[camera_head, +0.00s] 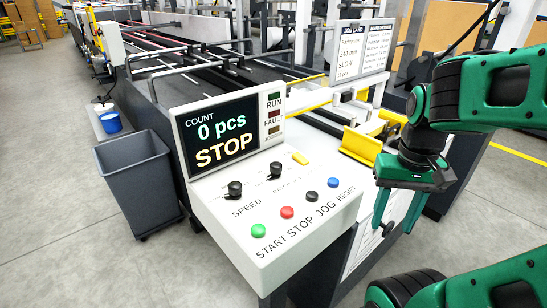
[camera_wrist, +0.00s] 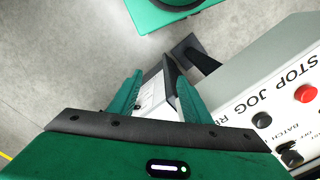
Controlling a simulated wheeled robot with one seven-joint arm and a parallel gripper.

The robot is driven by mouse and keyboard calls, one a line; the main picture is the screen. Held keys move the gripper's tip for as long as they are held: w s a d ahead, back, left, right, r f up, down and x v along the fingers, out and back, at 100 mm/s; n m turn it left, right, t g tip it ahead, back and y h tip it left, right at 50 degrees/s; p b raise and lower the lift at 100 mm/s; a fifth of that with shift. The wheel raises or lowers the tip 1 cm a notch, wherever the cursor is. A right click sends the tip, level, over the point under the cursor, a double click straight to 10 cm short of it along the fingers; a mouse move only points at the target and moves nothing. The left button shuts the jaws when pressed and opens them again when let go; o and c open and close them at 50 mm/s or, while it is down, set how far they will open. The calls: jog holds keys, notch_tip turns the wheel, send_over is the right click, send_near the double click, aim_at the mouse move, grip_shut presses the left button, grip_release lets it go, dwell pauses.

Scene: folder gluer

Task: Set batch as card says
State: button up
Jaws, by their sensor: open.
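The control panel (camera_head: 285,240) has a left black knob (camera_head: 235,188) above the word SPEED and a second black knob (camera_head: 275,170) whose label is too small to read there. In the wrist view, the word BATCH stands beside a black knob (camera_wrist: 290,157), with OFF near it. The display (camera_head: 222,133) reads COUNT 0 pcs and STOP. The job card (camera_head: 362,55) shows 240 mm and SLOW; its last line, ending in pcs, is not clearly legible. My gripper (camera_head: 397,215) is open and empty, pointing down right of the panel; its fingers also show in the wrist view (camera_wrist: 159,80).
Green START (camera_head: 258,230), red STOP (camera_head: 287,212), black JOG (camera_head: 311,196) and blue RESET (camera_head: 333,182) buttons line the panel's front. A yellow part (camera_head: 301,158) sits at its back. A grey bin (camera_head: 135,175) stands left. A yellow guide (camera_head: 361,146) lies behind my gripper.

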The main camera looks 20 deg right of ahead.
jog(key=w+a+r+n, duration=0.1)
jog(key=w+r+n, duration=0.1)
jog(key=w, duration=0.1)
jog(key=w+a+r+n, duration=0.2)
jog(key=w+r+n, duration=0.1)
jog(key=w, duration=0.1)
jog(key=w+a+r+n, duration=0.2)
jog(key=w+r+n, duration=0.1)
jog(key=w, duration=0.1)
jog(key=shift+w+r, duration=0.2)
jog(key=w+a+r+n, duration=0.4)
jog(key=w+a+n, duration=0.2)
jog(key=w, duration=0.1)
notch_tip(320, 180, up, 3)
jog(key=n, duration=0.5)
send_over(276, 163)
notch_tip(276, 163, down, 10)
jog(key=shift+s+a+f, duration=0.1)
jog(key=c, duration=1)
jog(key=shift+c, duration=0.2)
